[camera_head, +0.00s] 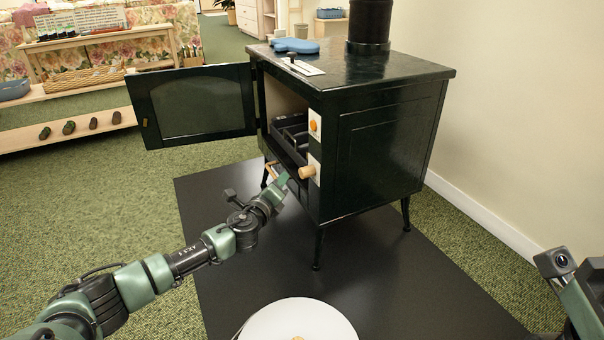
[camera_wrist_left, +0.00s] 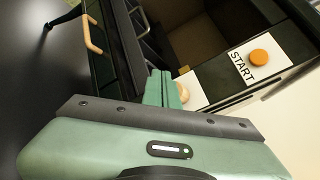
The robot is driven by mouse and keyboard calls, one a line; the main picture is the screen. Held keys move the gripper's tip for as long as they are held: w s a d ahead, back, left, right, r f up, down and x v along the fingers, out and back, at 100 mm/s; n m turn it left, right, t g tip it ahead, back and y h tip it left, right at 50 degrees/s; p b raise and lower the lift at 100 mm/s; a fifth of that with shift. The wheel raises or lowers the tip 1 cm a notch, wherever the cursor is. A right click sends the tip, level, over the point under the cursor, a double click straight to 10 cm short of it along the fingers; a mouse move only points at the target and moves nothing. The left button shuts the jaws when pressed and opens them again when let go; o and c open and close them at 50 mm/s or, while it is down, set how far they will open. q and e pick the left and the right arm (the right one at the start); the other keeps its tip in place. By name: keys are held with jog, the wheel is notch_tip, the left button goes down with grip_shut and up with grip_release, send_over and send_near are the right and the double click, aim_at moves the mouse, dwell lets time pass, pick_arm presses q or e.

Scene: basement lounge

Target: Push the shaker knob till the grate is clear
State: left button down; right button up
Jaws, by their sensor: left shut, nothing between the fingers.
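The dark green stove (camera_head: 385,140) stands with its firebox open. The shaker knob (camera_head: 307,172) is a pale wooden knob on a white plate low on the stove's front right side. In the left wrist view the knob (camera_wrist_left: 184,96) is partly hidden behind my fingers. My left gripper (camera_head: 281,180) is shut and empty, its fingertips just left of the knob; I cannot tell whether they touch it. The grate (camera_head: 291,138) shows as dark bars inside the firebox; what lies on it is unclear. Only part of my right arm shows at the lower right.
The glazed stove door (camera_head: 200,105) is swung open to the left. An orange START button (camera_head: 314,126) sits above the knob, also in the left wrist view (camera_wrist_left: 259,57). The black floor mat (camera_head: 390,290) is mostly clear.

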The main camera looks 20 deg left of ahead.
aim_at(301, 174)
pick_arm(q)
jog(key=shift+w+d, duration=0.75)
jog(key=shift+w, duration=0.05)
jog(key=shift+w+d, duration=0.1)
jog(key=shift+w, duration=0.05)
dwell(1.5)
jog(key=shift+w+d+f, duration=0.1)
jog(key=shift+w+d, duration=0.05)
jog(key=shift+w, duration=0.05)
jog(key=shift+w+d, duration=0.9)
jog(key=shift+w, duration=0.05)
dwell(1.6)
dwell(0.3)
jog(key=shift+s+a+p, duration=0.45)
jog(key=shift+s+a, duration=0.65)
jog(key=shift+s, duration=0.15)
jog(key=shift+w, duration=0.15)
jog(key=shift+w+d, duration=0.15)
jog(key=shift+d, duration=0.05)
